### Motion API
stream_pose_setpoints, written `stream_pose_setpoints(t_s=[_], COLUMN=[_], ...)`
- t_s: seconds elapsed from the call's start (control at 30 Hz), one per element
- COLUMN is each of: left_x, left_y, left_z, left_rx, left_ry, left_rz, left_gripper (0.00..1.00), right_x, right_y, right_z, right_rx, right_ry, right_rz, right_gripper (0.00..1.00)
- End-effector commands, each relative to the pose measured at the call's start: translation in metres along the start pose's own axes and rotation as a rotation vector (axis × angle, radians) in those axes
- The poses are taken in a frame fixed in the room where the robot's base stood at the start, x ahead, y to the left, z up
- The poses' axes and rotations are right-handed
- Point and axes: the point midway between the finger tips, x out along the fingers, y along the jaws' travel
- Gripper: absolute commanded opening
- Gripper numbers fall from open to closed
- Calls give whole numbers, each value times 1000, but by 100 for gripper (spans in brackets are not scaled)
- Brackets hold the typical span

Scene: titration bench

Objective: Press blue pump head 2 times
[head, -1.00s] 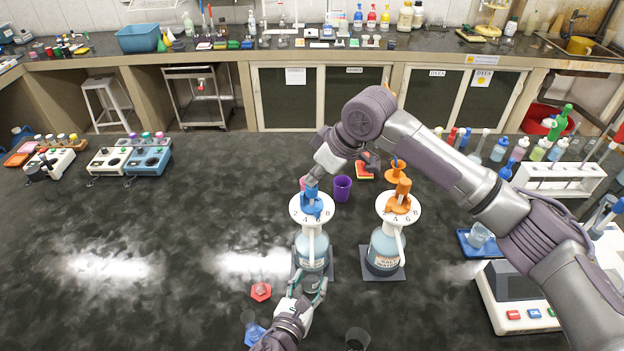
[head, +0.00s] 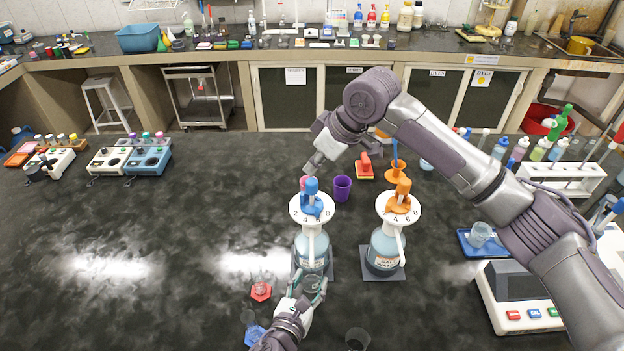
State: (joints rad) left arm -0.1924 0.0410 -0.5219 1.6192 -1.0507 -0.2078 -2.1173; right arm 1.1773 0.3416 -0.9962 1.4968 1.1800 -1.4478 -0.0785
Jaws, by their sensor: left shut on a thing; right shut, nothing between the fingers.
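The blue pump head (head: 312,187) tops the left dispenser bottle (head: 312,248), above a white numbered dial (head: 297,208). My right gripper (head: 311,168) is shut and empty, just above and behind the blue pump head, seemingly apart from it. My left gripper (head: 314,290) is in front of the left bottle, low, below its white spout. It is shut on what looks like a small clear glass vessel (head: 312,283), partly hidden by the fingers. The orange pump head (head: 402,188) tops the right dispenser bottle (head: 383,250).
A purple cup (head: 342,188) stands behind the bottles. A red weighing dish (head: 261,291), a blue dish (head: 255,335) and a clear glass (head: 357,339) lie near the front. A device with coloured buttons (head: 520,300) is at right.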

Motion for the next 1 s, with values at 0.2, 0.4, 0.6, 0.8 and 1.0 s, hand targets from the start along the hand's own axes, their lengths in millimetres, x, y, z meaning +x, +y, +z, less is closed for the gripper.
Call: stream_pose_setpoints(t_s=[0.2, 0.4, 0.6, 0.8, 1.0], left_x=[0, 0, 0, 0, 0], left_y=[0, 0, 0, 0, 0], left_z=[0, 0, 0, 0, 0], left_rx=[0, 0, 0, 0, 0], left_ry=[-1, 0, -1, -1, -1], left_rz=[0, 0, 0, 0, 0], left_gripper=[32, 32, 32, 32, 32], right_x=[0, 0, -4, -20, -37], right_y=[0, 0, 0, 0, 0], right_z=[0, 0, -2, -12, -21], right_rx=[0, 0, 0, -1, 0], right_ry=[0, 0, 2, 2, 3], right_rz=[0, 0, 1, 2, 1], right_gripper=[0, 0, 0, 0, 0])
